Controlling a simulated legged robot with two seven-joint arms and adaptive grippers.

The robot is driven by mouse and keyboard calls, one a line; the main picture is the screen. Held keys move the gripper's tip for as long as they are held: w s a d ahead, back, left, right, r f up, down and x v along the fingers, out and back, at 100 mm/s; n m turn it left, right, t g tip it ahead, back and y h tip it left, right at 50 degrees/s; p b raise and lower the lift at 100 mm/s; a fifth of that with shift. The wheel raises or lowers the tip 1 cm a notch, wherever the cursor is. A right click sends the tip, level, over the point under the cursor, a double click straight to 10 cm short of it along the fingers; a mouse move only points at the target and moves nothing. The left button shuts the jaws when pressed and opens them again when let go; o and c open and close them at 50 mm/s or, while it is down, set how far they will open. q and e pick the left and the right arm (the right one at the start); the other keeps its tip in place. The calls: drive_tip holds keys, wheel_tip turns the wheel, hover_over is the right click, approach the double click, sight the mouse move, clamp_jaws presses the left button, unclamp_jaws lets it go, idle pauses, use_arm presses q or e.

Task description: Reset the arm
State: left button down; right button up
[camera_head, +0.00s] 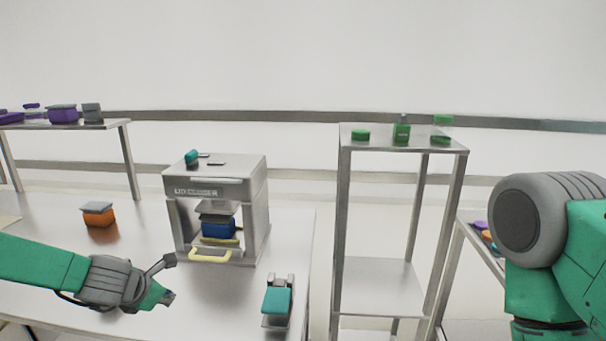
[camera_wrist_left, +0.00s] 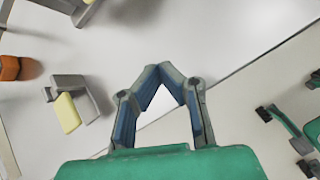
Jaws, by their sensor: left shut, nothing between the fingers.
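My left arm (camera_head: 45,262) reaches in from the left over the metal table. My left gripper (camera_head: 168,279) is in front of the lid machine, apart from it and from everything else. In the left wrist view the fingers of the left gripper (camera_wrist_left: 160,76) meet at their tips, with nothing between them. My right arm (camera_head: 550,235) fills the right edge of the head view, and its gripper is outside the picture.
The machine (camera_head: 215,180) holds a blue bin (camera_head: 218,229) behind a yellow handle (camera_head: 210,255). An orange bin (camera_head: 98,216) stands left on the table (camera_head: 150,225). A teal-and-grey device (camera_head: 277,300) lies near the right edge. A rack (camera_head: 385,137) carries green items; a back-left shelf (camera_head: 60,125) holds purple ones.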

use_arm(q)
drive_tip(key=s+d+f+m+g+b, duration=0.2)
drive_tip(key=s+d+f+m, duration=0.2)
drive_tip(key=s+f+m, duration=0.4)
drive_tip(key=s+d+f+m+g+b, duration=0.1)
drive_tip(key=s+d+f+m+b, duration=0.3)
drive_tip(key=s+f, duration=0.6)
drive_tip(key=s+a+f+m+g+b, duration=0.1)
drive_tip(key=s+f+m, duration=0.1)
drive_tip(key=s+m, duration=0.4)
drive_tip(key=s+a+f+m+g+b, duration=0.1)
drive_tip(key=s+a+f+m+g, duration=0.1)
drive_tip(key=s+m, duration=0.3)
drive_tip(key=s+a+f+m+g+y+b, duration=0.1)
drive_tip(key=s+m, duration=0.5)
drive_tip(key=s, duration=0.6)
wheel_tip(320, 180, down, 3)
drive_tip(key=shift+a+r+m+b, duration=0.1)
drive_tip(key=shift+a+m+b, duration=0.2)
drive_tip(key=shift+a+b, duration=0.2)
drive_tip(key=shift+s, duration=0.1)
